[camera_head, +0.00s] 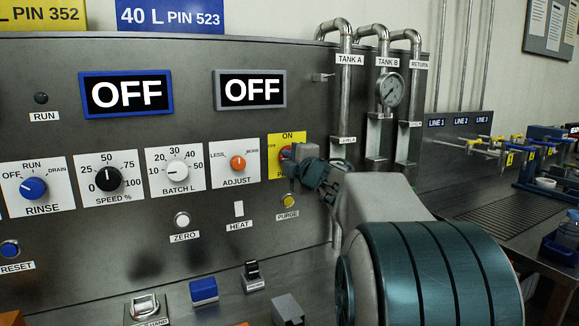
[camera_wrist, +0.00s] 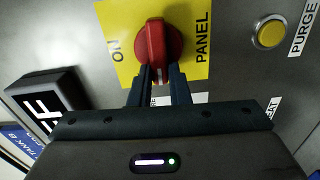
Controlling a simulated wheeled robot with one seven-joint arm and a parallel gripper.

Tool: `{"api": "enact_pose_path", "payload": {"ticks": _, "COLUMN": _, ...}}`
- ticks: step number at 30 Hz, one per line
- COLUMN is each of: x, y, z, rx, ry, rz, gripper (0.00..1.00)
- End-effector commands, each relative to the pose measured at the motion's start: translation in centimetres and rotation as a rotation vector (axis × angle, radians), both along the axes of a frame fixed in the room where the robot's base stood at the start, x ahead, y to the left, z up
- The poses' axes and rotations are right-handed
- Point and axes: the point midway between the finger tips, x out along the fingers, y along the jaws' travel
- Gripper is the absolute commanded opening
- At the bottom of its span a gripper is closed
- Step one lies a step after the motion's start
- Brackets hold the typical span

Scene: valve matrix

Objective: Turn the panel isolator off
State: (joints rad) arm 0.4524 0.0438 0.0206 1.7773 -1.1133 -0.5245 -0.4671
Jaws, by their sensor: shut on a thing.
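The panel isolator is a red rotary knob on a yellow plate (camera_head: 273,170) marked ON and PANEL. In the wrist view the red knob (camera_wrist: 154,42) stands in the middle of the yellow plate (camera_wrist: 118,30), with ON to its left and PANEL to its right. Its raised grip runs up and down that picture, across the line from ON to PANEL. My gripper (camera_wrist: 161,70) is shut on the knob's near end. In the head view my gripper (camera_head: 290,153) covers most of the knob, and only a red edge shows.
A yellow PURGE button (camera_head: 289,200) sits just below the isolator. Vertical pipes (camera_head: 346,100) and a gauge (camera_head: 391,89) stand to the right. Two displays (camera_head: 126,94) (camera_head: 250,89) read OFF.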

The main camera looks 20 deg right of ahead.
Motion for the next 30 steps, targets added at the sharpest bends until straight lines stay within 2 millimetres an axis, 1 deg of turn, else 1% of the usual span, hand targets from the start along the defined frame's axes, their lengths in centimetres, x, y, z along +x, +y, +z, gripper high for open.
{"api": "enact_pose_path", "payload": {"ticks": 1, "x": 0.00, "y": -0.05, "z": -0.30, "rx": -0.016, "ry": 0.002, "rz": -0.002, "gripper": 0.00}}
{"api": "enact_pose_path", "payload": {"ticks": 7, "x": -0.01, "y": -0.10, "z": -0.28, "rx": -0.058, "ry": 0.000, "rz": -0.002, "gripper": 0.00}}
{"api": "enact_pose_path", "payload": {"ticks": 20, "x": -0.01, "y": -0.11, "z": -0.25, "rx": -0.068, "ry": 0.000, "rz": -0.002, "gripper": 0.00}}
{"api": "enact_pose_path", "payload": {"ticks": 21, "x": -0.01, "y": -0.10, "z": -0.25, "rx": -0.068, "ry": 0.000, "rz": -0.002, "gripper": 0.19}}
{"api": "enact_pose_path", "payload": {"ticks": 23, "x": -0.01, "y": -0.10, "z": -0.24, "rx": -0.068, "ry": 0.000, "rz": -0.002, "gripper": 0.36}}
{"api": "enact_pose_path", "payload": {"ticks": 24, "x": -0.01, "y": -0.09, "z": -0.22, "rx": -0.068, "ry": 0.000, "rz": -0.002, "gripper": 0.38}}
{"api": "enact_pose_path", "payload": {"ticks": 30, "x": 0.00, "y": -0.03, "z": -0.18, "rx": -0.067, "ry": -0.001, "rz": 0.000, "gripper": 0.38}}
